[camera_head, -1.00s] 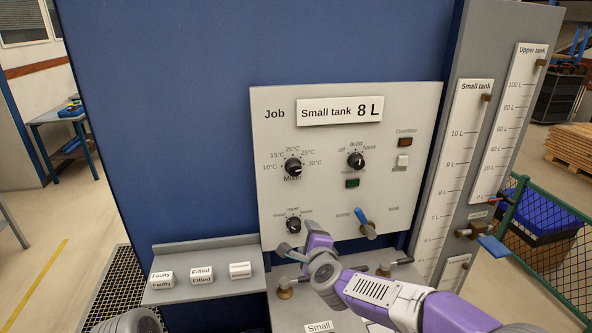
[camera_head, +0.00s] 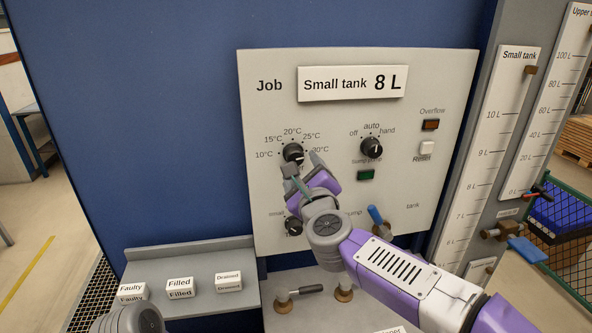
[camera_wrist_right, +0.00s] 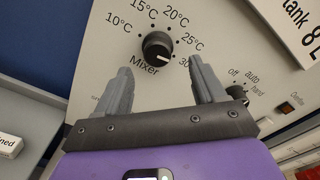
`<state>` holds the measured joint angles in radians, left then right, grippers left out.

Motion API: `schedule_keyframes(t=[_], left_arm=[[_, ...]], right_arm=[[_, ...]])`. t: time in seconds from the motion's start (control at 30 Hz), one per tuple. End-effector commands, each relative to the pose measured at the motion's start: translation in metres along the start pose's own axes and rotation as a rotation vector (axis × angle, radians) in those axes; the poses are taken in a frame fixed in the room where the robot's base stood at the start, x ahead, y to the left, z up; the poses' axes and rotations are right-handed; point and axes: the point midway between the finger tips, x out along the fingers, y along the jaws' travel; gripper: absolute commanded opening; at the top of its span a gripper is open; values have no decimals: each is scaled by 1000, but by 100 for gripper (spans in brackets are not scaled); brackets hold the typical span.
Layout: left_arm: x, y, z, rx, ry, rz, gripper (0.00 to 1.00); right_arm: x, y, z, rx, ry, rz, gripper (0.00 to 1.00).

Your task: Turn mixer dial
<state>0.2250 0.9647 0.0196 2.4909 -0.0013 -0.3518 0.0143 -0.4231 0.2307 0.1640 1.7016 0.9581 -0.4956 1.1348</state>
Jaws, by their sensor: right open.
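The mixer dial (camera_head: 292,153) is a black knob with a white mark on the light grey panel (camera_head: 340,220), ringed by labels from 10°C to 30°C. In the right wrist view the mixer dial (camera_wrist_right: 157,47) sits just beyond and between the fingertips, and its white mark points right, near 30°C. My right gripper (camera_head: 303,166) is open just below and in front of the dial; it also shows in the right wrist view (camera_wrist_right: 160,75) with its fingers apart and nothing between them. Of my left arm only a grey rounded part shows at the bottom left, with no fingers visible.
Another black knob (camera_head: 371,148) with off, auto and hand labels sits right of the dial. A lower knob (camera_head: 293,226) is partly covered by my right arm. A blue-handled lever (camera_head: 376,216) sticks out nearby. A shelf (camera_head: 215,297) holds small labelled blocks.

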Motion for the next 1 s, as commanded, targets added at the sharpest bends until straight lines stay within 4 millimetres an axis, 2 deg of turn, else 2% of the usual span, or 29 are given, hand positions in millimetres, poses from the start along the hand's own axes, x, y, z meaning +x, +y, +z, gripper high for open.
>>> schedule_keyframes(t=[0.03,0.17,0.6,0.77,1.0], left_arm=[[8,-3,0,0,0,0,48],[8,-3,0,0,0,0,48],[-3,1,0,0,1,0,48],[-4,2,0,0,1,0,48],[-4,2,0,0,1,0,48]], right_arm=[[0,5,-6,0,0,0,69],[6,7,-7,-1,0,1,69],[65,5,-6,-2,1,0,69],[75,5,-6,-2,0,0,69],[76,5,-6,-2,0,-1,69]])
